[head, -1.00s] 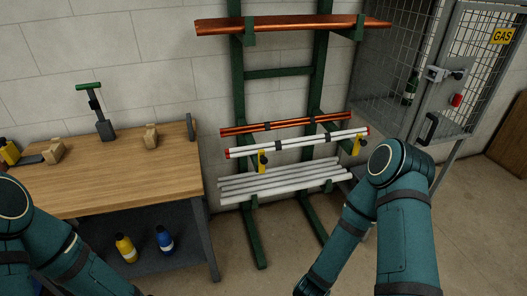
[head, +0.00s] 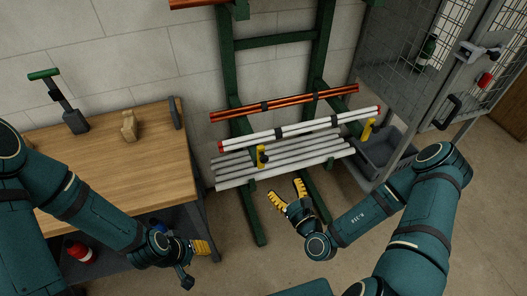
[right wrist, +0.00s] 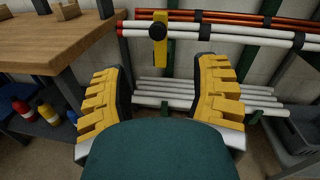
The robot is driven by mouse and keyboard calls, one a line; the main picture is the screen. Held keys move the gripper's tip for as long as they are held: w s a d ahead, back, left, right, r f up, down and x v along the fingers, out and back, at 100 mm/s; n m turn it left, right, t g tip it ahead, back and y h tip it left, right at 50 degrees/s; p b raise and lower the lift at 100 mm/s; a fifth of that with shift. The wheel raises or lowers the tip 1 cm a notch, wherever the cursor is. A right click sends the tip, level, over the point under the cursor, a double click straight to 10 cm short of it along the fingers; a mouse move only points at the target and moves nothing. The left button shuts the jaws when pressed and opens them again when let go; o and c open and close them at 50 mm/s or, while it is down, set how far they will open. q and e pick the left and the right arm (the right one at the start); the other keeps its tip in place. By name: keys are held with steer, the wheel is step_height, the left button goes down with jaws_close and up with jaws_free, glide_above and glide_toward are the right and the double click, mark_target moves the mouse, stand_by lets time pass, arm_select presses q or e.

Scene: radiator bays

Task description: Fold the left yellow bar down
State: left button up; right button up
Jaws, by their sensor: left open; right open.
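The left yellow bar (head: 262,158) stands upright on the green rack, in front of the left part of the white pipes, with a black knob on it. In the right wrist view the left yellow bar (right wrist: 161,53) shows upright beyond and between my fingertips. My right gripper (head: 287,191) is open and empty, below and in front of the bar, apart from it. The right yellow bar (head: 368,130) stands upright at the right end of the white pipes. My left gripper (head: 200,248) is open by the workbench's right front leg, away from the rack.
Red-capped white pipes (head: 300,129) and copper pipes (head: 285,103) lie above grey pipes (head: 230,180) on the rack. The wooden workbench (head: 110,165) is at left, with bottles on its lower shelf. A mesh gas cage (head: 400,80) and a grey bin (head: 385,150) are at right.

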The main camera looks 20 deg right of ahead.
mark_target(265, 161)
steer(key=w, duration=0.4)
steer(key=w+a+b, duration=0.1)
steer(key=w, duration=0.3)
steer(key=w+a, duration=0.1)
steer(key=w, duration=0.4)
steer(key=shift+a+b, duration=0.25)
steer(key=shift+b, duration=0.05)
jaws_close()
